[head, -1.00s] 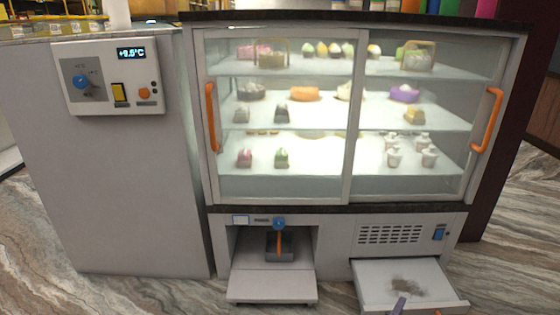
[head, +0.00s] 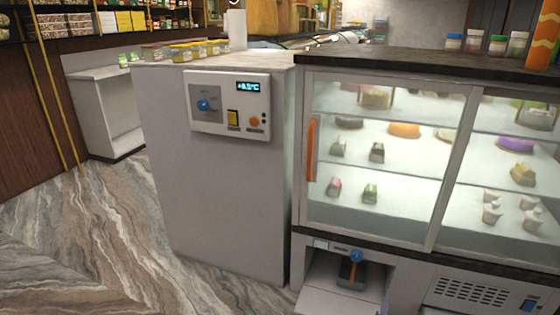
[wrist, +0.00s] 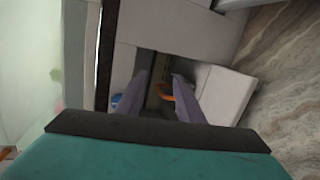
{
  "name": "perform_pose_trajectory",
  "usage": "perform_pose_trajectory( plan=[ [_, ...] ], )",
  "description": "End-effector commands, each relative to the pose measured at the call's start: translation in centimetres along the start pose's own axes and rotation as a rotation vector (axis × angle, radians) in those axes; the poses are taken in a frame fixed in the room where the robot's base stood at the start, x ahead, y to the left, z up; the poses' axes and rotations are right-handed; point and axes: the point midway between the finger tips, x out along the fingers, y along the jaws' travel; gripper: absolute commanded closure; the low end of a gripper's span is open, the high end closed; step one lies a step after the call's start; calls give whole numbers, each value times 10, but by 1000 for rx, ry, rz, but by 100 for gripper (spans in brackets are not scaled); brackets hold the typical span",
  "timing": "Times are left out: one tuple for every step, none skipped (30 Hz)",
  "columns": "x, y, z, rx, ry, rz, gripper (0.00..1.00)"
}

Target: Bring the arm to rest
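My gripper (wrist: 162,80) shows in the wrist view with its two grey-purple fingers apart and nothing held between them. An orange handle (wrist: 165,92) shows in the gap between the fingers, inside a recess of the white counter; I cannot tell how close it is. In the head view the gripper is mostly out of frame; only a faint purple sliver shows near the bottom edge. The recess in the display cabinet's base holds a dark box with a blue knob (head: 356,256) above it, and its white flap (head: 335,303) is down.
The glass display cabinet (head: 440,240) with sweets on shelves stands right, its doors closed, an orange handle (head: 311,150) at its left. A grey counter (head: 225,190) with a control panel (head: 229,104) stands beside it. Marble floor (head: 90,235) is clear on the left.

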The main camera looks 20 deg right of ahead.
Motion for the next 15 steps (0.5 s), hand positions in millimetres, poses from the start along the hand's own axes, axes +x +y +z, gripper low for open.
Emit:
perform_pose_trajectory(
  plan=[
    [-5,12,-18,1,34,-14,66],
    [-8,14,-28,4,53,-25,66],
    [-11,17,-41,6,77,-40,66],
    [-13,18,-50,9,95,-52,66],
    [-16,20,-60,13,113,-64,66],
    [-20,21,-73,16,137,-82,66],
    [-23,23,-83,20,155,-96,66],
    [-27,24,-92,24,172,-111,66],
    [-32,25,-105,29,196,-131,66],
    [-36,25,-114,33,213,-147,66],
    [-40,26,-123,37,230,-164,66],
    [-46,26,-136,43,252,-187,66],
    [-51,26,-144,47,268,-207,66],
    [-56,27,-153,51,284,-225,66],
    [-64,26,-165,57,303,-252,66]
  ],
)
